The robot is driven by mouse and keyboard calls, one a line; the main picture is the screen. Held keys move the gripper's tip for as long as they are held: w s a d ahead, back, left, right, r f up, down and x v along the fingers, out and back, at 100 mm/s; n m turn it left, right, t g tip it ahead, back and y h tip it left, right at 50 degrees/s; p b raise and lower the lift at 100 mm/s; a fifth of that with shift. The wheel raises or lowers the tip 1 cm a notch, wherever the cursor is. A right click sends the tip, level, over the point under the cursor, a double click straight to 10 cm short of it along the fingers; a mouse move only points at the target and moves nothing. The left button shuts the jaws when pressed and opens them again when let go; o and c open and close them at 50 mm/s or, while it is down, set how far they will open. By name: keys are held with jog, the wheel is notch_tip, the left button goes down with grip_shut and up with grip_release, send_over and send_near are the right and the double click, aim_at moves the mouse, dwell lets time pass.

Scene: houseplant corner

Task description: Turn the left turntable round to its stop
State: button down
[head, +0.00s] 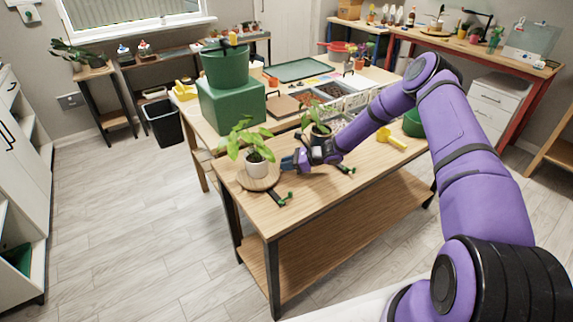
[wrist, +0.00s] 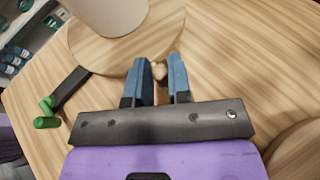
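The left turntable (head: 244,182) is a round wooden disc on the near left corner of the wooden table. A white pot (head: 257,168) with a leafy green plant stands upright on it. The disc also shows in the wrist view (wrist: 95,50), with the pot (wrist: 108,12) on top. A small pale wooden peg (wrist: 159,71) stands at the disc's near edge. My gripper (head: 287,162) is low at the disc's right side. In the wrist view its blue fingers (wrist: 160,68) stand on both sides of the peg, with little or no gap visible.
A second potted plant (head: 318,125) stands behind my gripper. A yellow scoop (head: 392,139) lies to the right. The table's near middle is clear.

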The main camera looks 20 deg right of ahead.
jog(key=shift+w+a+n+g+y, duration=0.1)
jog(key=shift+w+n+g+y, duration=0.2)
jog(key=shift+w+n+g, duration=0.45)
jog(key=shift+w+a, duration=0.2)
jog(key=shift+w, duration=0.55)
jog(key=shift+w+a, duration=0.2)
jog(key=shift+w, duration=0.55)
jog(key=c, duration=1.1)
grip_release()
jog(key=shift+a, duration=0.1)
jog(key=shift+r, duration=0.2)
notch_tip(320, 180, up, 3)
jog(key=shift+s+r, duration=0.15)
jog(key=shift+r, duration=0.05)
jog(key=s, duration=0.5)
jog(key=s+r, duration=0.1)
jog(key=s, duration=0.9)
jog(key=shift+s+d+r, duration=0.15)
jog(key=shift+s+d, duration=0.05)
jog(key=shift+s, duration=0.15)
